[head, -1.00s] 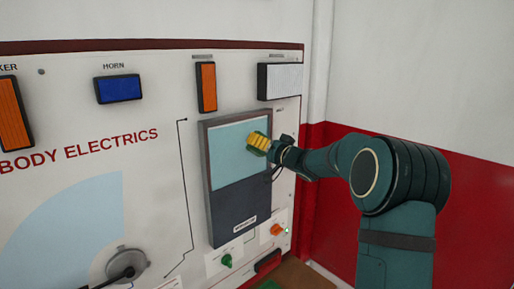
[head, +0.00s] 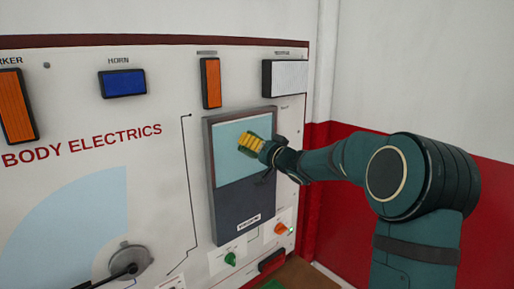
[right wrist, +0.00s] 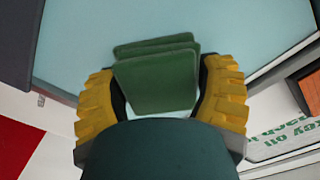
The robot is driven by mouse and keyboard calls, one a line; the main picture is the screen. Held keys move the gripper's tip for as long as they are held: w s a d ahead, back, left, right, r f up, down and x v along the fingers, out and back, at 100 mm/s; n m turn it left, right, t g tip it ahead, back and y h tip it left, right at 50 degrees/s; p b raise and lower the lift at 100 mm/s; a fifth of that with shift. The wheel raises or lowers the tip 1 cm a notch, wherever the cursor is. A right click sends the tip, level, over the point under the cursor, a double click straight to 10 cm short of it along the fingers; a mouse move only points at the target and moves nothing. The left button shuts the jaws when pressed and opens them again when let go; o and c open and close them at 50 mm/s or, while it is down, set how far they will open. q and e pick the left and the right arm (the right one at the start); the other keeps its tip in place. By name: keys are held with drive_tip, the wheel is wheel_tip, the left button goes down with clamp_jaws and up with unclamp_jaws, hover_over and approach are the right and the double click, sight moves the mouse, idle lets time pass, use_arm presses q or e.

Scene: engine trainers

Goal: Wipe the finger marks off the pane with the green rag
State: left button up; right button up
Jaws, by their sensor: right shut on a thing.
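The pane (head: 229,165) is the light blue upper part of a grey-framed unit on the upright board. My right gripper (head: 250,144), with yellow ribbed fingers, is in front of the pane's right half. In the right wrist view, it is shut on the folded green rag (right wrist: 155,80), which sits between the fingers. The pale blue pane (right wrist: 250,30) fills the background behind the rag. I cannot tell whether the rag touches the pane. No finger marks can be made out on the pane. My left gripper is not in view.
The board carries a blue horn block (head: 122,84), orange lamps (head: 211,83) and a white lamp (head: 285,77). A green knob (head: 230,259) and an orange knob (head: 281,229) are below the unit. A red and white wall (head: 420,80) stands on the right.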

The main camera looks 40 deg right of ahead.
sight(229, 150)
drive_tip(key=shift+s+a+b, duration=0.15)
drive_tip(key=shift+a+b, duration=0.5)
drive_tip(key=shift+a, duration=1.2)
drive_tip(key=shift+s+a+b, duration=0.15)
drive_tip(key=shift+a+b, duration=0.4)
drive_tip(key=shift+a, duration=0.4)
drive_tip(key=shift+s+a+b, duration=0.1)
drive_tip(key=shift+a+b, duration=0.45)
drive_tip(key=shift+a, duration=0.35)
drive_tip(key=s, duration=0.6)
drive_tip(key=shift+d+p, duration=0.3)
drive_tip(key=shift+p, duration=0.05)
drive_tip(key=s+p, duration=0.1)
drive_tip(key=s, duration=0.2)
drive_tip(key=shift+d, duration=0.1)
